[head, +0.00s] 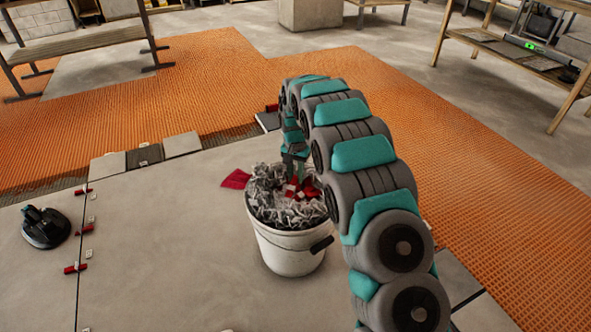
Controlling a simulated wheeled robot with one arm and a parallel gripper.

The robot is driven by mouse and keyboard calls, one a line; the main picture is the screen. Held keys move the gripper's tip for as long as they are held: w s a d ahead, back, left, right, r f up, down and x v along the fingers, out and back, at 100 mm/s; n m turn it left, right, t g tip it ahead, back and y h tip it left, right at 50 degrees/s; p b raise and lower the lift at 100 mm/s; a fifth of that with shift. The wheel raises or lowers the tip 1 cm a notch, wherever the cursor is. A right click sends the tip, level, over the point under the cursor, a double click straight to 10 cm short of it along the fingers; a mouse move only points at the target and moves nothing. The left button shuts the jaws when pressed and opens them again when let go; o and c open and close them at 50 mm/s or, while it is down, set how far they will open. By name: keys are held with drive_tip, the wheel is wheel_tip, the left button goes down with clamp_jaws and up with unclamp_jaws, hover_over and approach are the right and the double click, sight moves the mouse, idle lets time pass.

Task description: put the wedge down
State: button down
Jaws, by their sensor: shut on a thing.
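My gripper (294,178) points down just above the heap in a white bucket (285,252). It is shut on a small red wedge (291,189), which shows at its fingertips. Other red pieces lie close by on the heap, so the held wedge's outline is hard to separate from them. I cannot tell whether the held wedge touches the heap. My arm hides part of the bucket's right side.
The bucket is filled with grey-white scraps (268,195). A red piece (236,179) lies left of its rim. Red wedges (75,268) and white clips line the tile joint at left, near a black suction tool (45,228). Orange matting (470,125) lies behind; pale tile (165,265) is open.

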sight(296, 179)
drive_tip(key=shift+f, duration=1.85)
drive_tip(key=c, duration=0.6)
unclamp_jaws()
drive_tip(key=shift+r+p, duration=0.3)
drive_tip(key=shift+r, duration=3.3)
drive_tip(key=shift+s, duration=0.1)
